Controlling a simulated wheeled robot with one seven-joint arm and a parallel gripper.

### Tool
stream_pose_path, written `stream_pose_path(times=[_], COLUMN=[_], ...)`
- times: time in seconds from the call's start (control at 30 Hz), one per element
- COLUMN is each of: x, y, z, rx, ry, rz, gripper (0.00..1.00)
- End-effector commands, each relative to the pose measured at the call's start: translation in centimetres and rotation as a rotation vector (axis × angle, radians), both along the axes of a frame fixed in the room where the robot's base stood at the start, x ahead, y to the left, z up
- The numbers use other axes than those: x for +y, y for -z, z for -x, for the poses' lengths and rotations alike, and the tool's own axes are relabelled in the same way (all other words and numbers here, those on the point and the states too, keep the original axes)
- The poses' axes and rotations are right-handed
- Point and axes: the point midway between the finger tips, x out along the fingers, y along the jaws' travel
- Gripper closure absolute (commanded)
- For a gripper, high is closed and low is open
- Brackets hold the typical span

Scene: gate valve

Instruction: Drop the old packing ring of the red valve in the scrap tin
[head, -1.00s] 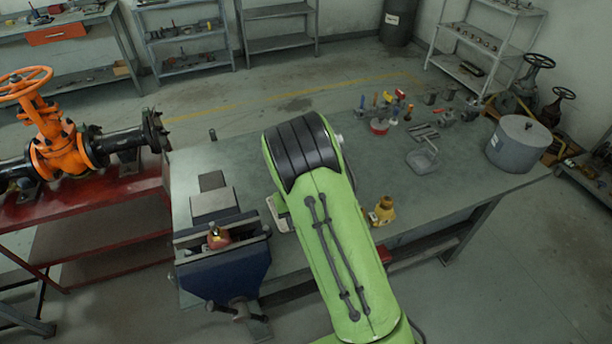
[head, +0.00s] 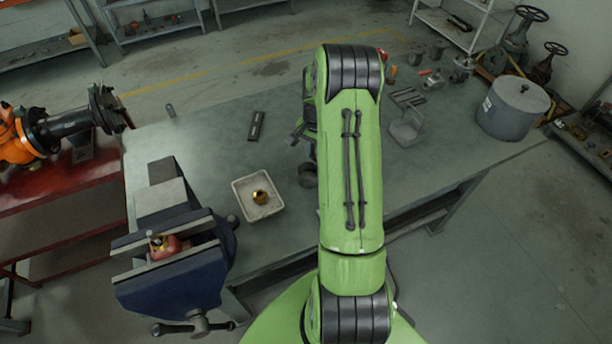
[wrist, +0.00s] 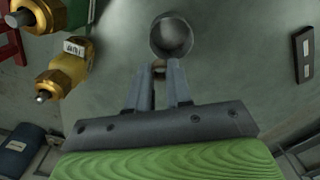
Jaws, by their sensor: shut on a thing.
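My gripper (wrist: 157,78) is shut on a small brownish piece at its fingertips, seemingly the old packing ring (wrist: 159,70); its shape is mostly hidden. An open, round grey tin (wrist: 171,38), likely the scrap tin, stands just beyond the fingertips in the wrist view. A dark cylinder (head: 308,175), probably the same tin, shows beside my arm in the head view. The red valve (head: 170,247) sits in the blue vise (head: 178,275) at the front left of the bench. In the head view my arm hides the fingertips.
A pale tray (head: 242,190) holds a brass part (head: 261,197). A yellow-bodied valve (wrist: 65,60) with brass fittings lies left in the wrist view. A dark slab (head: 256,126) lies on the bench. A lidded grey pot (head: 513,108) stands at the right.

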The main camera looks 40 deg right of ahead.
Motion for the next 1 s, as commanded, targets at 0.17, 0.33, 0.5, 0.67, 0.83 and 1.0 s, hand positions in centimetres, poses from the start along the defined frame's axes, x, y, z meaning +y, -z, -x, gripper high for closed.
stream_pose_path(times=[0.17, 0.33, 0.5, 0.67, 0.83, 1.0], x=[0.0, 0.1, 0.1, 0.1, 0.1, 0.1], y=[1.9, 4.6, 6.0, 5.9, 5.8, 5.8], z=[0.0, 0.0, 0.0, 0.0, 0.0, 0.0], rx=[0.001, 0.002, 0.0, 0.0, 0.0, 0.0], ry=[-0.001, -0.003, -0.004, -0.004, -0.004, -0.005], rz=[-0.001, -0.002, 0.0, 0.0, 0.0, 0.0], gripper=[0.97, 0.97, 0.97, 0.97, 0.63, 0.5])
